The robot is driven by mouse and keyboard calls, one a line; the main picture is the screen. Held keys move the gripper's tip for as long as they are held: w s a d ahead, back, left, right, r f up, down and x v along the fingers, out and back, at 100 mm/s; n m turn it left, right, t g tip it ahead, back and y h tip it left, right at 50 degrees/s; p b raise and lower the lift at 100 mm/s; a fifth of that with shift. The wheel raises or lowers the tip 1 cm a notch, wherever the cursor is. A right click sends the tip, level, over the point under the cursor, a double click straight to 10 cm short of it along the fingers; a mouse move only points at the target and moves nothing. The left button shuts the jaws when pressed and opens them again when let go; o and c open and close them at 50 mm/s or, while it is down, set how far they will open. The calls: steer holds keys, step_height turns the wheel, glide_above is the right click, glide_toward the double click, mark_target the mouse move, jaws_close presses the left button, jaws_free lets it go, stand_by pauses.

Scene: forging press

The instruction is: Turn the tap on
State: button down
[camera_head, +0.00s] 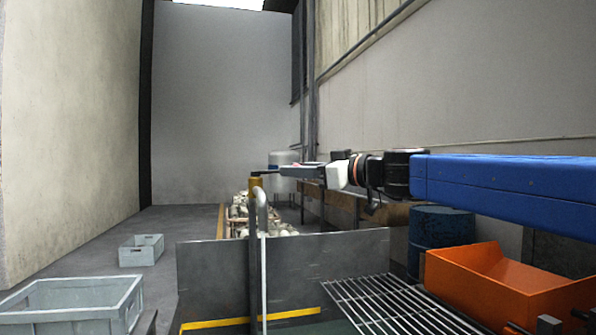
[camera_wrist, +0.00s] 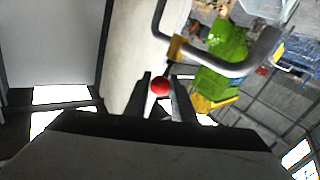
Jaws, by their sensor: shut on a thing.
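The tap is a grey bent pipe (camera_head: 262,205) with a brass valve body (camera_head: 256,181), standing upright over the metal basin in the head view. In the wrist view, the pipe (camera_wrist: 225,66) bends across the top and the brass body (camera_wrist: 175,47) sits at its left. A thin dark lever runs from the brass body to a red ball knob (camera_wrist: 160,86). My gripper (camera_head: 284,171) comes in level from the right at the lever's height. In the wrist view its dark fingers are on either side of the knob, shut on it.
The metal basin (camera_head: 215,265) and a wire rack (camera_head: 385,300) lie below the tap. An orange bin (camera_head: 490,275) and a blue barrel (camera_head: 440,238) stand at the right. Grey crates (camera_head: 142,250) are on the floor at the left. A pile of pale pieces (camera_head: 240,212) lies behind the basin.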

steer(key=c, duration=1.5)
jaws_free()
steer(key=v, duration=1.7)
steer(key=shift+s+d, duration=0.1)
steer(key=shift+d, duration=0.05)
